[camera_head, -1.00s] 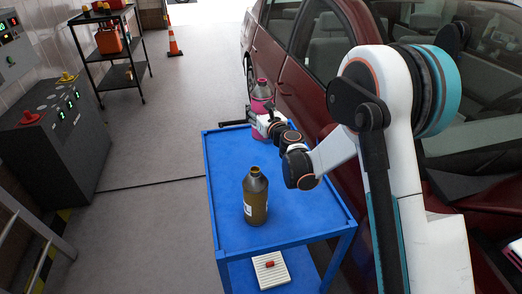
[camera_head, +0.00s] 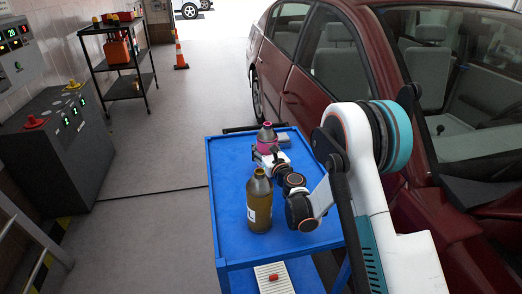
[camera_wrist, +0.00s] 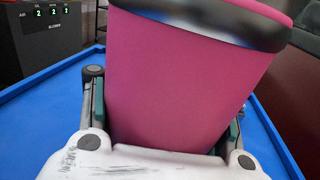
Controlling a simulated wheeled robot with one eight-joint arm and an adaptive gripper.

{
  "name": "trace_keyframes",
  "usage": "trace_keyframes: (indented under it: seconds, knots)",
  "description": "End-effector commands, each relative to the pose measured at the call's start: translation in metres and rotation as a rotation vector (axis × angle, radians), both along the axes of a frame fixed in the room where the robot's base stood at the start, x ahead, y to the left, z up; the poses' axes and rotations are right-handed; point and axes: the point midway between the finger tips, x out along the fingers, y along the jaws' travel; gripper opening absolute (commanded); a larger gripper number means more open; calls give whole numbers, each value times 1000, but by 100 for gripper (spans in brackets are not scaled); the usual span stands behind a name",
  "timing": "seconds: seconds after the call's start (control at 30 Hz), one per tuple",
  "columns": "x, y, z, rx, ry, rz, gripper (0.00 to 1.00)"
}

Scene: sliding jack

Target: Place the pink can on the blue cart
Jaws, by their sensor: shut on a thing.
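In the wrist view the pink can (camera_wrist: 185,80) fills the space between the two fingers of my gripper (camera_wrist: 163,112), tilted in the picture, with a dark band at the top. The blue cart's top (camera_wrist: 40,120) shows behind and on both sides. The can's base is hidden by my gripper, so I cannot tell if it touches the cart.
An olive bottle (camera_head: 259,208) stands on the near part of the cart, close to my arm. A small grey thing (camera_head: 283,139) lies beside the can. A white tray (camera_head: 273,279) is on the lower shelf. The red car (camera_head: 300,85) borders the cart's right side. The cart's left side is clear.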

Motion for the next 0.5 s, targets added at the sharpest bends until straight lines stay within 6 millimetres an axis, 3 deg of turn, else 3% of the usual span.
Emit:
trace_keyframes:
  seconds: [0.33, 0.37, 0.5]
  knots:
    - [0, 0, -2, 0, 0, 0, 0]
    - [0, 0, -3, 0, 0, 0, 45]
    - [0, 0, -2, 0, 0, 0, 77]
